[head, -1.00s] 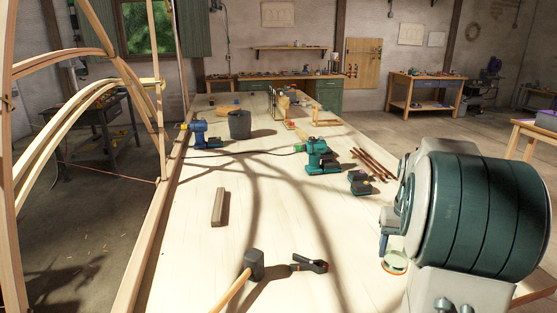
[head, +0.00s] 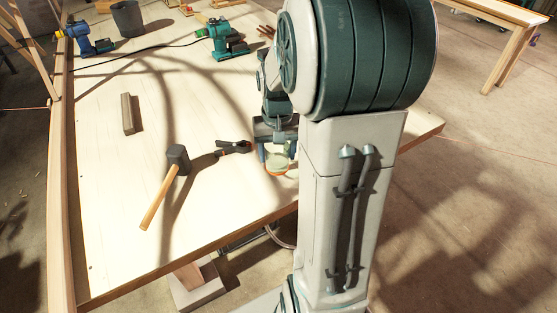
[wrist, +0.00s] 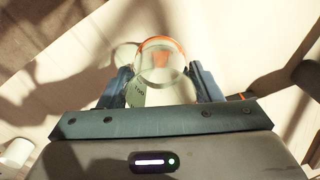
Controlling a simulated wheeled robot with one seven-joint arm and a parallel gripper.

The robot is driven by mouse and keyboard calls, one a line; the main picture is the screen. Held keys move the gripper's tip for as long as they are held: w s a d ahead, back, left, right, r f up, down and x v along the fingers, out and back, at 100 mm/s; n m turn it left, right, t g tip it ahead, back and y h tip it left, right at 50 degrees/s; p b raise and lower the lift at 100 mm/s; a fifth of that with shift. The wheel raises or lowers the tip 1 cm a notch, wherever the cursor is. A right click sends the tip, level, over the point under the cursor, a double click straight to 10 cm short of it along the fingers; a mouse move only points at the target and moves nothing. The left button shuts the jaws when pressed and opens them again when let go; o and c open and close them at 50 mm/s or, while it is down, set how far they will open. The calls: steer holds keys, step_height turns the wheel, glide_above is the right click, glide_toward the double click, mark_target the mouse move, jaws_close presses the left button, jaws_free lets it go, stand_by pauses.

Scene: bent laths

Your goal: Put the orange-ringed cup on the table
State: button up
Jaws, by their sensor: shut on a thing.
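The orange-ringed cup (head: 277,168) is clear or pale, with an orange band. In the head view it is at the lower end of my arm, over the near right part of the table (head: 110,235). My gripper (head: 275,153) is shut on it. In the wrist view the cup (wrist: 160,66) is between the two blue fingers of my gripper (wrist: 160,88), its orange rim at the top of the picture. A pale table surface shows behind it. I cannot tell whether the cup's base touches the table.
A black clamp (head: 233,147) lies just left of the cup, and a mallet (head: 177,160) further left. A wooden block (head: 128,114), a blue tool (head: 90,42), a green tool (head: 228,42) and a dark bucket (head: 127,18) are farther back. The table's near left part is clear.

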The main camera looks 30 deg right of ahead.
mark_target(277, 163)
steer(key=shift+f, duration=1.95)
steer(key=shift+f, duration=0.15)
steer(key=o, duration=1)
step_height(277, 163, up, 12)
steer(key=s+a+n+t, duration=0.1)
steer(key=s+a, duration=0.3)
steer(key=s+a+n+t, duration=0.1)
steer(key=s+a, duration=0.2)
steer(key=s, duration=0.1)
steer(key=s+a+n+t, duration=0.1)
steer(key=s+a+n, duration=0.1)
steer(key=s+a, duration=0.2)
steer(key=shift+s+a+f, duration=0.1)
steer(key=shift+s+a, duration=0.25)
